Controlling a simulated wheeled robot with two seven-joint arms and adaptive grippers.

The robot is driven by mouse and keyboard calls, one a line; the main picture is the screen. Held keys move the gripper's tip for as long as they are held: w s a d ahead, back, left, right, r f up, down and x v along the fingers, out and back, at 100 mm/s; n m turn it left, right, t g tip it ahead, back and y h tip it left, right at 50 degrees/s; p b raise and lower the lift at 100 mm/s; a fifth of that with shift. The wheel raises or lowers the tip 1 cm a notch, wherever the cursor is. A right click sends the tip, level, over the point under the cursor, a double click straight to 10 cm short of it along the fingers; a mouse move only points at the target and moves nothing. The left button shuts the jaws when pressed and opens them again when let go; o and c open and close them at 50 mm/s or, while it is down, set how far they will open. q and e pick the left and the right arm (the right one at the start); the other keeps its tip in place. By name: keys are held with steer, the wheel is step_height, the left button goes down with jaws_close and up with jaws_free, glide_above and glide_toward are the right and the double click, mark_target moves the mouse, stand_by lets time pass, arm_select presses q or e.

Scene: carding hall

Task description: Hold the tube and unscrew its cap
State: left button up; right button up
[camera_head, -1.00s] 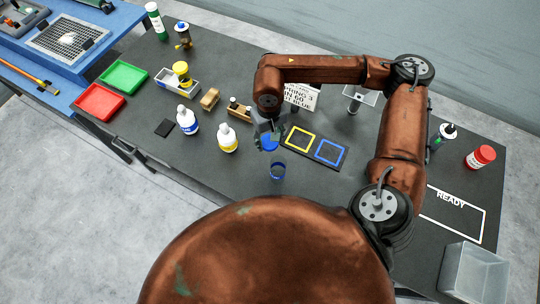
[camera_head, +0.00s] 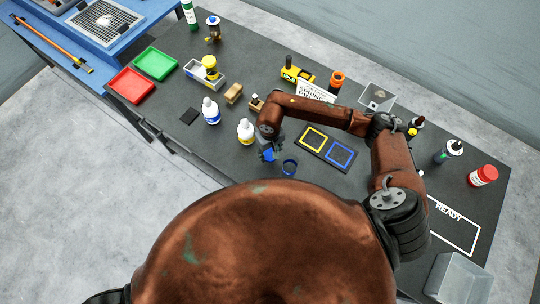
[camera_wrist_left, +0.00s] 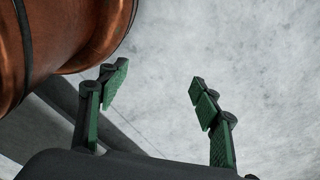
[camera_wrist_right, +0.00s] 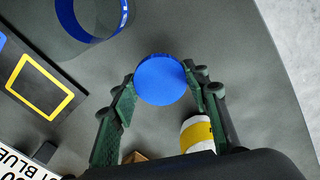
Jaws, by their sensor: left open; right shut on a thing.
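A round blue cap (camera_wrist_right: 160,80) sits between the fingers of my right gripper (camera_wrist_right: 160,84), which is shut on it. The blue cap also shows in the head view (camera_head: 269,155), above the dark table. Whether a tube body is attached under it is hidden.
A mat with yellow and blue squares (camera_head: 327,148) lies right of the cylinder. A yellow-banded white bottle (camera_head: 245,131) and a blue-labelled bottle (camera_head: 210,111) stand left. Red (camera_head: 131,85) and green (camera_head: 155,64) trays lie farther left. A grey bin (camera_head: 459,278) is at lower right.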

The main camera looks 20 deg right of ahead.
mark_target(270, 154)
step_height(270, 154, down, 3)
steer(key=shift+f+p, duration=0.15)
steer(key=shift+p, duration=0.2)
steer(key=shift+f, duration=0.1)
steer(key=shift+f+b, duration=0.2)
steer(key=shift+b, duration=0.1)
steer(key=o, duration=1.2)
steer(key=shift+r, duration=0.1)
arm_select(q)
steer(key=shift+s+r, duration=0.1)
steer(key=shift+s, duration=0.6)
arm_select(e)
steer(key=shift+o, duration=0.4)
arm_select(q)
steer(key=shift+r, duration=0.1)
